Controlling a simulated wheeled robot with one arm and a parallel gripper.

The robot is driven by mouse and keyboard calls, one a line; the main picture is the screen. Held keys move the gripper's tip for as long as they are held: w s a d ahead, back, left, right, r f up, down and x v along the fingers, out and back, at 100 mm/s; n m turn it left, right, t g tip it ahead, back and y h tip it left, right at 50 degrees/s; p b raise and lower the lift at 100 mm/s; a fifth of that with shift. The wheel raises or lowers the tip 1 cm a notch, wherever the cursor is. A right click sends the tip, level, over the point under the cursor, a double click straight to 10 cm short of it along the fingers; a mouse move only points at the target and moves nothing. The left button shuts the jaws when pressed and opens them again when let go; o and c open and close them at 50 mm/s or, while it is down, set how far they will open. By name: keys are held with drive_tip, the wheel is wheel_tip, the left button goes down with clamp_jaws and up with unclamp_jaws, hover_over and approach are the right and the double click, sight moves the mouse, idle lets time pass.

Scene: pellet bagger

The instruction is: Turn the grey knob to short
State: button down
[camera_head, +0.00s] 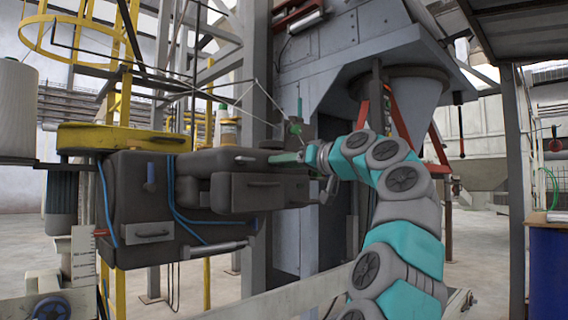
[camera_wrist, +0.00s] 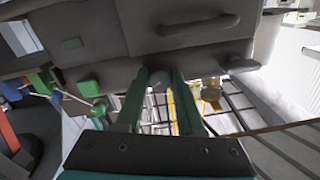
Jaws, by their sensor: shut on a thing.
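The grey knob (camera_wrist: 159,79) shows in the wrist view as a small rounded grey piece on the dark grey machine body. It sits between the two green fingers of my gripper (camera_wrist: 160,84), which are shut on it. In the head view my gripper (camera_head: 288,158) reaches in from the right to the right end of the dark sewing-head machine (camera_head: 240,190). There the knob is hidden by the fingers. I cannot read any mark for "short" or tell the knob's setting.
A yellow cover (camera_head: 120,138) and a white thread cone (camera_head: 18,105) are at the left. Thin threads and rods run above the machine. A grey hopper (camera_head: 405,95) with red legs stands behind my arm. A blue drum (camera_head: 547,265) is at the right.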

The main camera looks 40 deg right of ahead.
idle(0.3)
drive_tip(key=n+p, duration=0.1)
drive_tip(key=n, duration=1)
drive_tip(key=shift+r+p, duration=0.1)
drive_tip(key=shift+p, duration=0.25)
drive_tip(key=shift+n, duration=0.4)
drive_tip(key=c, duration=0.5)
unclamp_jaws()
